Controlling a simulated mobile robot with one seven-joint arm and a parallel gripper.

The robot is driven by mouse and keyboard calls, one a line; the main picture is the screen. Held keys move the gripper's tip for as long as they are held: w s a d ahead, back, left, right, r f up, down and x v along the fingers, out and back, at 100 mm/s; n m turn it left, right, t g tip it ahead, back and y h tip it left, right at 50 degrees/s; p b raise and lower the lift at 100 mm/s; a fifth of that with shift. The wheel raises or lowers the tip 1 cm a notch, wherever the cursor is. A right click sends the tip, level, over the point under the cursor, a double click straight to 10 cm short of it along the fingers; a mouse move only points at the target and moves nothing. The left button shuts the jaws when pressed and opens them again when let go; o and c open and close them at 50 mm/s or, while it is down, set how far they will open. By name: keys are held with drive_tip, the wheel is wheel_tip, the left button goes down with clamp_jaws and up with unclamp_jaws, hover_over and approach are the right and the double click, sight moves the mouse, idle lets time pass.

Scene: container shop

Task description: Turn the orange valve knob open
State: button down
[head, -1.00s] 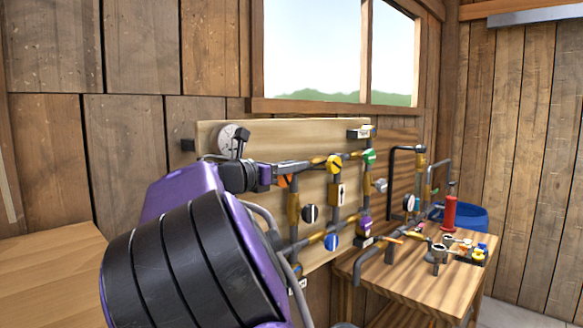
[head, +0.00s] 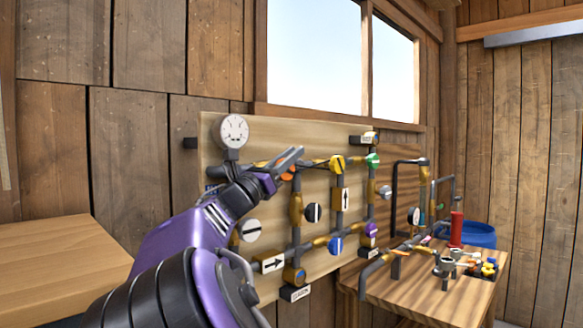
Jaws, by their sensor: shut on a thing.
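The orange valve knob (head: 289,174) is on the pipework of the wooden panel, near the upper pipe. Only a part of it shows, behind and beside my gripper's fingers. My gripper (head: 286,164) reaches up to it from the lower left and is shut on it. The fingers hide much of the knob, so I cannot tell how far it is turned.
The wooden panel (head: 222,131) carries a white gauge (head: 233,130), a yellow knob (head: 338,163), a green knob (head: 373,160), a blue knob (head: 336,244) and arrow plates. A workbench (head: 425,296) with a red cylinder (head: 456,229) stands right. A blue tub (head: 480,235) is behind.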

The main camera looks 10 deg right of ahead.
idle(0.3)
drive_tip(key=c, duration=0.8)
unclamp_jaws()
drive_tip(key=shift+o, duration=0.2)
wheel_tip(320, 180, up, 10)
drive_tip(key=p, duration=0.2)
drive_tip(key=shift+p, duration=0.3)
drive_tip(key=shift+a, duration=0.1)
